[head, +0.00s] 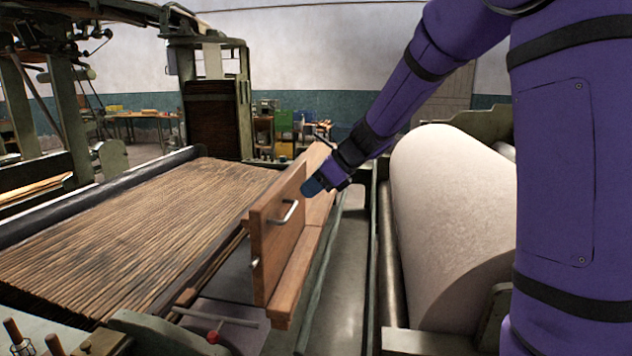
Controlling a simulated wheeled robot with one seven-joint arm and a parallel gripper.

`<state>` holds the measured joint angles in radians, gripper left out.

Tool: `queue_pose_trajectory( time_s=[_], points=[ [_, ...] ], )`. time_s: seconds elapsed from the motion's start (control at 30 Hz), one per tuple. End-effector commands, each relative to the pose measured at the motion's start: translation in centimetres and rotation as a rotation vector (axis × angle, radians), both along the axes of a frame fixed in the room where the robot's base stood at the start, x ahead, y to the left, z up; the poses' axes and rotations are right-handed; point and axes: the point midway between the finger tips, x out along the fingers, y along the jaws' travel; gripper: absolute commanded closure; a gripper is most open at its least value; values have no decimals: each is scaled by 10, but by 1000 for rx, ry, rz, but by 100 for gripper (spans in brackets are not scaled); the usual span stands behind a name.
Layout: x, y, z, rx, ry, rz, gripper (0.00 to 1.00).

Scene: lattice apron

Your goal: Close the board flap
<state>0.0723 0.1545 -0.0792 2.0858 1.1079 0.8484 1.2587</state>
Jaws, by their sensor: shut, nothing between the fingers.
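The board flap (270,248) is a reddish-brown wooden panel standing upright, with a bent metal handle (286,214) on the face toward me. A small metal knob sits near its lower left edge. It stands at the left side of a long wooden board (294,276). My gripper (313,186) is shut and empty, just right of the flap's upper right edge. I cannot tell whether it touches the flap. The fingertips show dark and small, and the flap's far side is hidden.
A slatted wooden bed (130,225) spreads to the left. A large pale roller (450,215) lies to the right. A narrow grey floor gap (345,265) runs between the board and the roller. A rod with a red knob (213,337) lies below the flap.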

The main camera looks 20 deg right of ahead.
Motion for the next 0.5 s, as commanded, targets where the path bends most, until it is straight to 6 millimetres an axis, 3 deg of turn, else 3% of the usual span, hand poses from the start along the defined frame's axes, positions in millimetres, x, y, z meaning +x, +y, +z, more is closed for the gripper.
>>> queue_pose_trajectory(
  time_s=[0.27,0.5],
  points=[
    [21,32,-37,-1,3,2,100],
    [38,58,-35,-1,-2,3,100]
  ],
)
